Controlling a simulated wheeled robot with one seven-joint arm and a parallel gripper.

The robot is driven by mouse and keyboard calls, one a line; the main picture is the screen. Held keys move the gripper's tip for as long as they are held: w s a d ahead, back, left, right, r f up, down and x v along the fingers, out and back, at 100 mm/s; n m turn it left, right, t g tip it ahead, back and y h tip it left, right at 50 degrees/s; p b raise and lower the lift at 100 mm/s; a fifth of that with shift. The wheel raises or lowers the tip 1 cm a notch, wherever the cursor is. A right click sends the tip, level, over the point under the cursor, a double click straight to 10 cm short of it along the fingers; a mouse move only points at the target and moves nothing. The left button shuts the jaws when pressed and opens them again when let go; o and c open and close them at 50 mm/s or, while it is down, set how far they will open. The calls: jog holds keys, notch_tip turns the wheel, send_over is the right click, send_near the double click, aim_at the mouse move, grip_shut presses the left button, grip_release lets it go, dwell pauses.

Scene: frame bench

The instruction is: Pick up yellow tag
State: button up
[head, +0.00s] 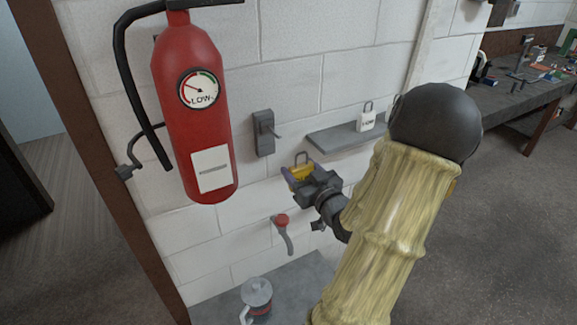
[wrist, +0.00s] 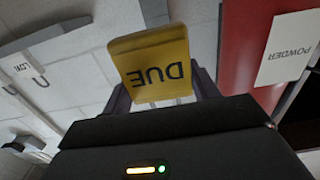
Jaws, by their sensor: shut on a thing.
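The yellow tag (wrist: 152,62), marked "DUE", shows large in the wrist view, upside down. It is held between the two fingers of my gripper (wrist: 160,98). In the head view the yellow tag (head: 299,172) shows at the tip of my gripper (head: 303,178), with a thin loop above it. My gripper is shut on the tag, in front of the white block wall, between the extinguisher and the small shelf. The fingers hide part of the tag.
A red fire extinguisher (head: 195,110) with a "LOW" gauge hangs at left. A grey wall switch (head: 264,134) is above my gripper. A shelf (head: 335,138) at right bears a white tag (head: 367,118). Below are a red-ended lever (head: 283,222) and a lidded jar (head: 257,298). A cluttered bench (head: 515,95) stands far right.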

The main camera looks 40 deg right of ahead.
jog(key=b, duration=0.1)
jog(key=s+b, duration=0.1)
jog(key=b, duration=0.1)
jog(key=shift+a+f, duration=0.15)
jog(key=shift+f, duration=0.1)
jog(key=shift+s+a+r+b, duration=0.15)
jog(key=shift+s+b, duration=0.25)
jog(key=shift+b, duration=0.4)
